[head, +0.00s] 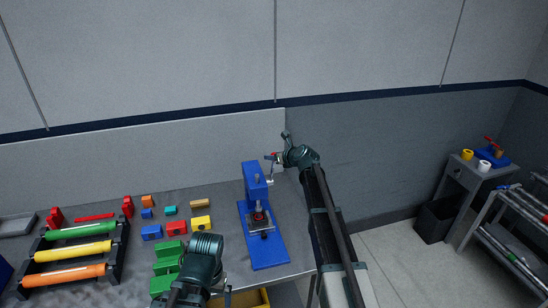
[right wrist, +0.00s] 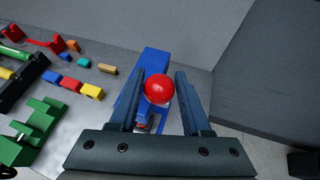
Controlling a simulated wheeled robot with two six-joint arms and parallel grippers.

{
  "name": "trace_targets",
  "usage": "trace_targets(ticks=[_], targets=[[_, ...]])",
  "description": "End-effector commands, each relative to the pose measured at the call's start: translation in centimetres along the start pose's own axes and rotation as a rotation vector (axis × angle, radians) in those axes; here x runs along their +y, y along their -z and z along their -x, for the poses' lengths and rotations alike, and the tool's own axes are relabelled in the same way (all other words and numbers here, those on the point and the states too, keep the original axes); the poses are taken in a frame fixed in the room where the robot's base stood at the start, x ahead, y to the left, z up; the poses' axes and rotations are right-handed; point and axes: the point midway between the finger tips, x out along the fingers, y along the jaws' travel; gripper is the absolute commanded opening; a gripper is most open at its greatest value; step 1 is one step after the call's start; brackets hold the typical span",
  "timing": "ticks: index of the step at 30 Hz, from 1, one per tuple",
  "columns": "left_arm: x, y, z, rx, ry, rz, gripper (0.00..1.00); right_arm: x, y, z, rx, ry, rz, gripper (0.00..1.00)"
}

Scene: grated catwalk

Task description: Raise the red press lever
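A blue press (head: 253,185) stands upright on the grey workbench, on a long blue base. Its lever's red ball knob (head: 273,155) is at the upper right of the press, beside my right gripper (head: 278,154). In the right wrist view the red knob (right wrist: 158,88) lies between the two fingers of my right gripper (right wrist: 160,76). The fingers stand apart, with a narrow gap showing at the knob's right side. The lever arm behind the knob is mostly hidden. My left arm is low in the head view; its fingers are too unclear to judge.
The workbench (head: 219,233) holds several coloured blocks, green parts (head: 165,266) and a rack of coloured rollers (head: 75,250) left of the press. A wall rises close behind. A side bench (head: 462,172) and a dark bin (head: 434,219) stand at the right.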

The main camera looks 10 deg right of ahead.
Motion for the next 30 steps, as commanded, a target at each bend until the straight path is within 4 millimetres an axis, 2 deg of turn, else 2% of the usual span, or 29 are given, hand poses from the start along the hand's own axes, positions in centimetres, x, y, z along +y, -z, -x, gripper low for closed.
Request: trace_targets(ticks=[1,3,4,14,17,30], targets=[[0.0,0.0,0.0,0.000,0.000,0.000,1.00,-0.1,0.0,0.0,0.000,0.000,0.000,0.58],[0.0,0.0,0.0,0.000,0.000,0.000,1.00,0.0,0.0,0.0,0.001,0.000,0.000,0.71],[0.0,0.0,0.0,0.000,0.000,0.000,1.00,0.0,0.0,0.0,0.001,0.000,0.000,0.73],[0.0,0.0,0.2,0.000,0.000,0.000,1.00,0.1,0.0,0.5,0.002,-0.002,0.000,0.73],[-0.1,-0.1,0.9,0.000,0.000,-0.001,1.00,0.1,-0.1,1.7,0.002,-0.001,-0.001,0.73],[-0.5,-0.4,5.4,-0.002,-0.002,0.014,1.00,0.1,-0.2,10.9,0.002,0.000,0.000,0.73]])
